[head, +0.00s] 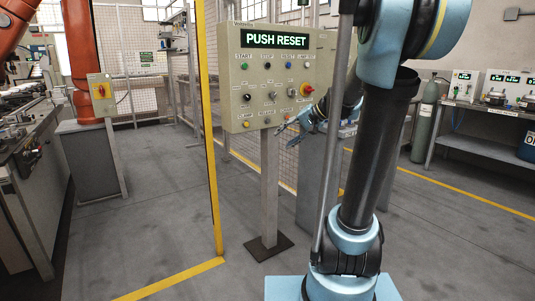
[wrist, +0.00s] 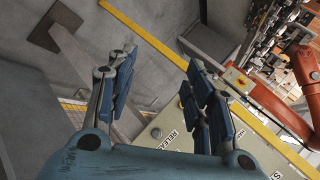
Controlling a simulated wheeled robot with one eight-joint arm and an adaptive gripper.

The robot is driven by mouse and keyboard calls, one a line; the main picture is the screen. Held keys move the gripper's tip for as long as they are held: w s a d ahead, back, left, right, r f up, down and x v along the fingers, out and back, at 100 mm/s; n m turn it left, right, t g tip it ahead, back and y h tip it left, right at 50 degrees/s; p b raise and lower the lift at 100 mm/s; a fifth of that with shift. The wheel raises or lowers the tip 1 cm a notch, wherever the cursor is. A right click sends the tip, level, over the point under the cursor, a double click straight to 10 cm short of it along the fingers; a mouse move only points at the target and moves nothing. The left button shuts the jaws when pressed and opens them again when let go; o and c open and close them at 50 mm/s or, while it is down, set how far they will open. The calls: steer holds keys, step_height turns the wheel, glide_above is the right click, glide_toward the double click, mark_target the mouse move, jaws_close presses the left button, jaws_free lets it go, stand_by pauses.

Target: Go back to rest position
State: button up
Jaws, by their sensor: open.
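The panel's display (head: 275,40) reads "PUSH RESET". The panel stands on a grey post with buttons and switches on its face. In the wrist view a corner of the panel (wrist: 172,128) shows behind and between the fingers. I cannot tell the exact gap between gripper and panel.
A yellow post (head: 208,130) and mesh fence stand left of and behind the panel. An orange robot arm (head: 78,45) and a machine bench (head: 25,150) are at the left. A workbench (head: 480,118) and a gas cylinder (head: 424,130) are at the right. The grey floor in front is clear.

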steer(key=s+d+f+n+g+h, duration=0.1)
steer(key=s+d+f+h, duration=0.3)
steer(key=s+f, duration=0.5)
steer(key=s+d+f+n+g+h, duration=0.1)
steer(key=s+d+f+h, duration=0.3)
steer(key=s, duration=1.4)
steer(key=d+f+n, duration=0.1)
steer(key=d+f, duration=0.2)
steer(key=f, duration=0.3)
steer(key=shift+s+d+h, duration=0.15)
steer(key=shift+d+h, duration=0.05)
steer(key=shift+h, duration=0.2)
steer(key=shift+w+f, duration=0.2)
steer(key=shift+w, duration=0.2)
